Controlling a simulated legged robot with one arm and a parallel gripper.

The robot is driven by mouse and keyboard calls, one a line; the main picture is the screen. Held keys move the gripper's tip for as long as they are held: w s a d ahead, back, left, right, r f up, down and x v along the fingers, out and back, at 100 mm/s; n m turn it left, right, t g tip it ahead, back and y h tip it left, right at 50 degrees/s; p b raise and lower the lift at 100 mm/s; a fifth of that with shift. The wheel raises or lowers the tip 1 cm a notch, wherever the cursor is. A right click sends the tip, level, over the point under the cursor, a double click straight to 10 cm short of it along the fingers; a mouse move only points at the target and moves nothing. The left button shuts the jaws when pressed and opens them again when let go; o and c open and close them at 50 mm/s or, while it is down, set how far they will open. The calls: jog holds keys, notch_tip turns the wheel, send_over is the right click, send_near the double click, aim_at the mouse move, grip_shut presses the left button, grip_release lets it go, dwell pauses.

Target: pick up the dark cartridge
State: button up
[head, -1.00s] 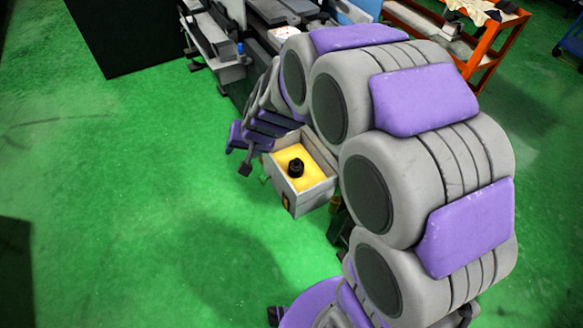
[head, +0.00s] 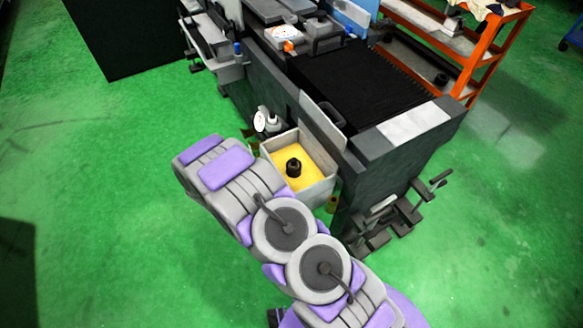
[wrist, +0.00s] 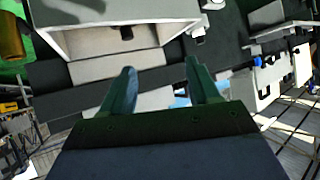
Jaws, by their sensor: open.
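The dark cartridge (head: 293,167) is a small black cylinder standing upright on the yellow floor of a light grey open box (head: 325,184) in the head view. My gripper (wrist: 160,68) shows in the wrist view with its two green fingers apart and nothing between them. A pale box (wrist: 75,48) lies beyond the fingertips there, at the upper left. A small dark shape shows in it; I cannot tell if it is the cartridge. In the head view my arm's end is left of the box, and I cannot make out the fingers.
The box is beside the dark grinder (head: 370,95), with hand controls (head: 400,215) at its right end. A small white dial-like part (head: 263,120) stands behind the box. An orange shelf cart (head: 480,45) is at the upper right. Green floor (head: 130,210) is clear at left.

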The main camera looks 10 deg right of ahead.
jog(key=s+d+f+h, duration=0.2)
jog(key=d+f, duration=0.1)
jog(key=d, duration=0.1)
jog(key=h+b, duration=0.1)
jog(key=b, duration=0.2)
send_near(292, 162)
jog(key=shift+w+d+f, duration=0.8)
jog(key=shift+w+d, duration=0.1)
jog(key=shift+w, duration=0.7)
jog(key=shift+m, duration=0.3)
jog(key=w+d, duration=0.1)
jog(key=d, duration=0.1)
jog(key=d+f+b, duration=0.1)
jog(key=w+d, duration=0.1)
jog(key=d, duration=0.1)
jog(key=shift+w+d+f, duration=0.35)
jog(key=shift+a, duration=1.05)
jog(key=shift+c, duration=1.2)
jog(key=shift+a, duration=0.25)
jog(key=shift+c, duration=1.4)
jog(key=shift+d, duration=0.9)
jog(key=c, duration=0.5)
grip_shut()
jog(key=shift+a, duration=0.35)
